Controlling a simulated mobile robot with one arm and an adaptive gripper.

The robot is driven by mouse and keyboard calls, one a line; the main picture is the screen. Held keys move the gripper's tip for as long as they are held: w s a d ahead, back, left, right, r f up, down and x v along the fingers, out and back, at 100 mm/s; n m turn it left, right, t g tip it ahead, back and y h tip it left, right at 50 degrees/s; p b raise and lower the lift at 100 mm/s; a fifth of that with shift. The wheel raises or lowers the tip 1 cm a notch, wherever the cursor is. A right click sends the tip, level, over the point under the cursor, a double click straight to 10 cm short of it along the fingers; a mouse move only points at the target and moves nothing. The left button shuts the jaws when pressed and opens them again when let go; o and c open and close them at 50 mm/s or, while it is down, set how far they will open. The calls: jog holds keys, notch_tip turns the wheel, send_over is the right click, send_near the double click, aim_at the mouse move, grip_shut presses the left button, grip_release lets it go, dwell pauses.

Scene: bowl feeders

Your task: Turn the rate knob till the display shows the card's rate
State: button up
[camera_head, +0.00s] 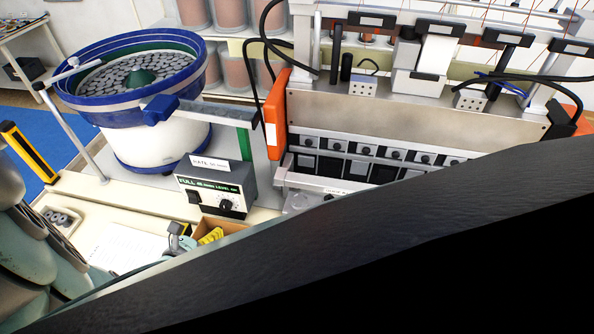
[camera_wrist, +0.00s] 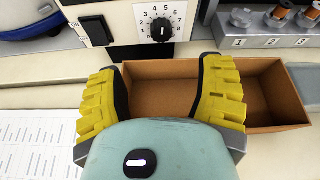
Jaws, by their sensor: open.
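The controller box (camera_head: 215,188) stands on the bench in the head view. The black rate knob (camera_head: 228,205) is on its front, and it also shows in the wrist view (camera_wrist: 161,29), ringed by a numbered scale, with a white mark near vertical. The display strip (camera_head: 208,186) above the knob has lit text too small to read surely. The white card (camera_head: 210,163) on top reads RATE, with a figure I cannot read surely. My gripper (camera_wrist: 164,66) is open and empty, its yellow fingers spread below and in front of the knob. The display is outside the wrist view.
A cardboard tray (camera_wrist: 160,100) lies under my fingers. A black switch (camera_wrist: 96,30) is left of the knob. A numbered fixture (camera_wrist: 265,42) stands to the right. A blue-rimmed bowl feeder (camera_head: 135,75) and ruled paper (camera_head: 125,247) are nearby.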

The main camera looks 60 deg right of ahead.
aim_at(224, 209)
jog(key=b+x, duration=0.7)
jog(key=x, duration=0.4)
jog(key=shift+s+d+f, duration=0.1)
jog(key=shift+s+f, duration=0.05)
jog(key=shift+f, duration=0.05)
jog(key=shift+d+f+b, duration=0.15)
jog(key=shift+d+b, duration=0.2)
jog(key=shift+d, duration=0.2)
jog(key=shift+w+a, duration=0.1)
jog(key=shift+w, duration=0.15)
grip_shut()
jog(key=shift+f+m+t+y, duration=0.1)
jog(key=shift+m+t+y, duration=0.25)
jog(key=shift+m, duration=0.35)
jog(key=shift+m+t+b, duration=0.3)
jog(key=shift+t+b, duration=0.05)
